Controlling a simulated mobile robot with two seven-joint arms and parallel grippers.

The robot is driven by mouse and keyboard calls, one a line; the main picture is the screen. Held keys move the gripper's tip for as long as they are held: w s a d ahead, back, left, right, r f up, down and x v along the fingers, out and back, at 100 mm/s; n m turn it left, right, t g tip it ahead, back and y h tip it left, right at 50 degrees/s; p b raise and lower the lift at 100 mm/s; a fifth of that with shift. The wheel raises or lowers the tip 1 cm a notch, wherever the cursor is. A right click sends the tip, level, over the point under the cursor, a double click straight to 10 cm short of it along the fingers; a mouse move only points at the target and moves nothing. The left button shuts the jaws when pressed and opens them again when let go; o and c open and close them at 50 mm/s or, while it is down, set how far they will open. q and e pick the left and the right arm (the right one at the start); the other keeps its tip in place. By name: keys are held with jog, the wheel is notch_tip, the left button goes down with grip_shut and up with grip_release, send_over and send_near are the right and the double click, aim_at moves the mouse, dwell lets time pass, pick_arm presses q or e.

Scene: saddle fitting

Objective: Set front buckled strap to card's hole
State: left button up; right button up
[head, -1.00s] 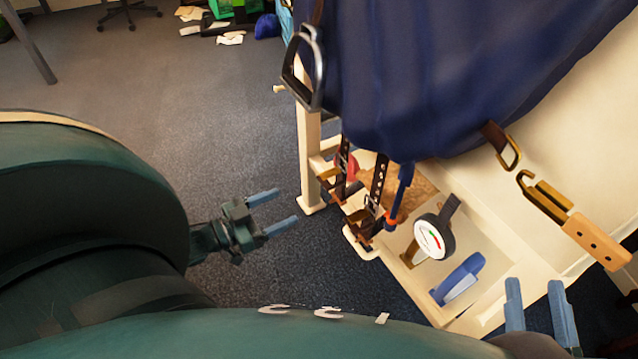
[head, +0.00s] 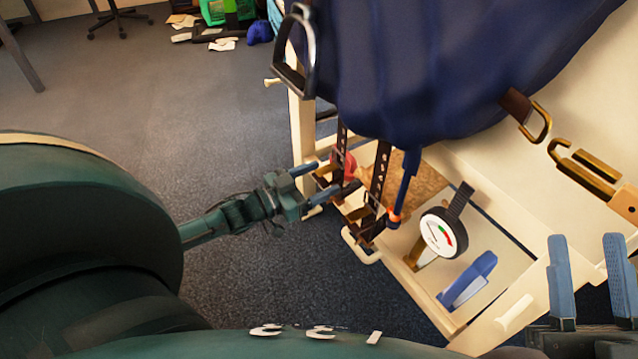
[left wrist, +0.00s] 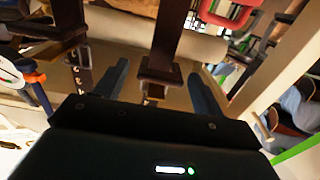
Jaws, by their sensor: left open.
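Two dark, holed straps hang below the blue saddle cloth, a left one (head: 341,143) and a right one (head: 380,170), with brown buckled pieces at their lower ends. I cannot tell for sure which is the front one. My left gripper (head: 322,180) is open at the left strap's lower end. In the left wrist view a dark brown strap (left wrist: 166,45) with a metal buckle (left wrist: 154,90) lies between the spread fingers, apparently touching neither. My right gripper (head: 588,265) is open and empty at the lower right. I cannot make out a card or its hole.
A pale wooden tray (head: 435,308) holds a round dial gauge (head: 438,233) and a blue-and-white object (head: 468,280). A blue tool (head: 405,180) hangs beside the right strap. A stirrup (head: 296,55) hangs above.

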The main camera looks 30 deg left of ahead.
aim_at(337, 157)
pick_arm(q)
jog(key=shift+w+d, duration=0.15)
jog(key=shift+w, duration=0.05)
pick_arm(e)
jog(key=shift+r, duration=0.2)
pick_arm(q)
jog(key=shift+c, duration=0.6)
